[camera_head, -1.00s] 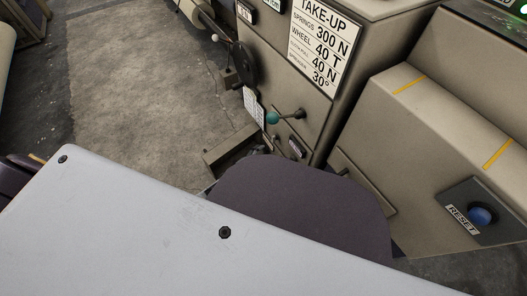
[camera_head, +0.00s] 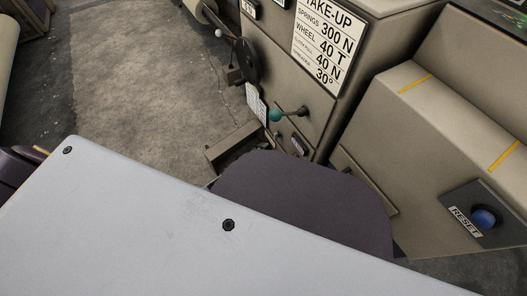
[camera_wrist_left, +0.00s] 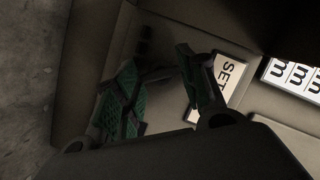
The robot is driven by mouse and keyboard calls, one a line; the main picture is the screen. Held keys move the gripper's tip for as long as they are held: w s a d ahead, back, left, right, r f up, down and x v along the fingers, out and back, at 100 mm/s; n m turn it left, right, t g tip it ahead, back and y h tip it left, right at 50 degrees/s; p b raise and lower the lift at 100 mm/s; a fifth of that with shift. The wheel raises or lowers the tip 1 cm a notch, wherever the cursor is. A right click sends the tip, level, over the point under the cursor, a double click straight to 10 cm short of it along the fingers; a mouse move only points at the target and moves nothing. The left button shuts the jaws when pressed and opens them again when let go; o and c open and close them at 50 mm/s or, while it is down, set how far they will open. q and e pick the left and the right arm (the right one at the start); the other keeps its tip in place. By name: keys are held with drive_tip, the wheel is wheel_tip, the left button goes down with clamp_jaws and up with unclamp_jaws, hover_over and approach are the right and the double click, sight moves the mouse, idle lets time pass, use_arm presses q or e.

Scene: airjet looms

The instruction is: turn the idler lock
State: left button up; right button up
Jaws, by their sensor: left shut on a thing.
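A white plate reading SET (camera_wrist_left: 231,74) is just right of the fingers. In the head view my own body hides most of the left arm, and I cannot make out the gripper's fingers. My right gripper is in neither view now.
A blue RESET button (camera_head: 485,218) is at right. Bare floor (camera_head: 140,75) lies at left.

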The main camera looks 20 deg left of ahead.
use_arm(q)
drive_tip(key=shift+n+g+p, duration=0.3)
drive_tip(key=shift+n, duration=0.1)
drive_tip(key=shift+w+a+r+n+g+h+p, duration=0.1)
drive_tip(key=shift+n+g+h+p, duration=0.35)
drive_tip(key=shift+n, duration=0.6)
drive_tip(key=shift+a+n+g+h+p, duration=0.1)
drive_tip(key=shift+n+g+h+p, duration=0.35)
drive_tip(key=shift+n, duration=0.6)
drive_tip(key=o, duration=0.8)
drive_tip(key=shift+c, duration=0.2)
drive_tip(key=shift+o, duration=1.2)
